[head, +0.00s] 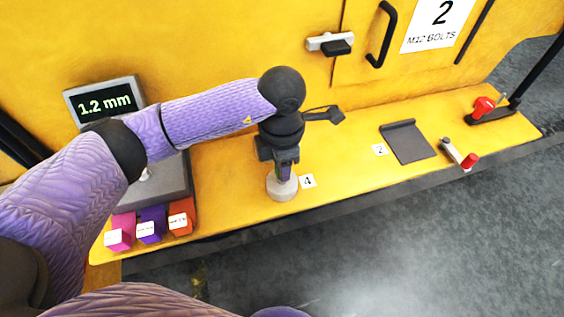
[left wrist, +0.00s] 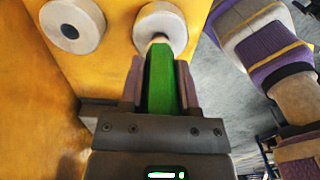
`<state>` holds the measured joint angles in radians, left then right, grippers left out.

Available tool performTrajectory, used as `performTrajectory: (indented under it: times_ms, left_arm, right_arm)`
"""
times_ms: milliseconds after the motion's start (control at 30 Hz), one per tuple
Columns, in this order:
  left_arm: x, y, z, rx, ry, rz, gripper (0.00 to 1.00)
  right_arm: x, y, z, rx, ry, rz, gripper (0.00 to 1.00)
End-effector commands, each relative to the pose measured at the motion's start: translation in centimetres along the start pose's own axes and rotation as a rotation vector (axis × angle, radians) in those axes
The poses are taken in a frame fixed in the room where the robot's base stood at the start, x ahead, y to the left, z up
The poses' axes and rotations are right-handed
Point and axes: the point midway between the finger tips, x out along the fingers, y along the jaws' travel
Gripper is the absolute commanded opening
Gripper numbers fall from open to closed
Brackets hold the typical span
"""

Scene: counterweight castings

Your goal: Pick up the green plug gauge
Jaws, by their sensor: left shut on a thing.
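The green plug gauge (left wrist: 161,78) lies between the two fingers of my left gripper (left wrist: 160,82) in the left wrist view, and the gripper is shut on it. Its pale far end points at a white round holder (left wrist: 160,27). I cannot tell whether the end sits in the holder or just above it. In the head view my left gripper (head: 284,165) points down over the same white holder (head: 282,188), and the gauge is mostly hidden by the fingers. My right gripper is in neither view.
A second white round holder (left wrist: 73,24) with a dark hole stands beside the first. A display (head: 104,103) reads 1.2 mm. Magenta (head: 119,231), purple (head: 152,224) and orange (head: 181,216) blocks sit at the ledge's left. A dark plate (head: 408,143) and a red-knobbed clamp (head: 458,154) lie right.

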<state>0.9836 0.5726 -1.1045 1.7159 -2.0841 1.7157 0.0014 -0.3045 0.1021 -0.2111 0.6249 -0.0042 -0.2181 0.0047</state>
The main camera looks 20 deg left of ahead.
Motion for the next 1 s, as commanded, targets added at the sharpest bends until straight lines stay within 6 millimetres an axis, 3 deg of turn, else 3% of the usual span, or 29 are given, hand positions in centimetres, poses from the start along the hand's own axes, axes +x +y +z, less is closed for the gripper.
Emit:
performTrajectory:
  times_ms: [367,600,767,867,1000]
  left_arm:
    - [-0.4,0.0,0.0,0.000,-0.002,0.001,0.00]
    - [-6.5,0.1,0.1,0.001,-0.005,0.005,0.00]
    - [-9.3,0.0,0.1,0.000,-0.003,0.003,0.00]
    - [-9.6,0.0,0.0,0.000,-0.001,0.000,0.00]
    - [-8.2,0.0,0.0,0.001,0.000,-0.001,0.00]
  right_arm:
    - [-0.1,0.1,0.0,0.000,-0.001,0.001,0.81]
    - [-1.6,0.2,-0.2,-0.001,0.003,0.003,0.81]
    - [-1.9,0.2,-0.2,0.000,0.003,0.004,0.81]
    - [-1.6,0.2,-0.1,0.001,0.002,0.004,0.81]
    - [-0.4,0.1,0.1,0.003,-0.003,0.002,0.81]
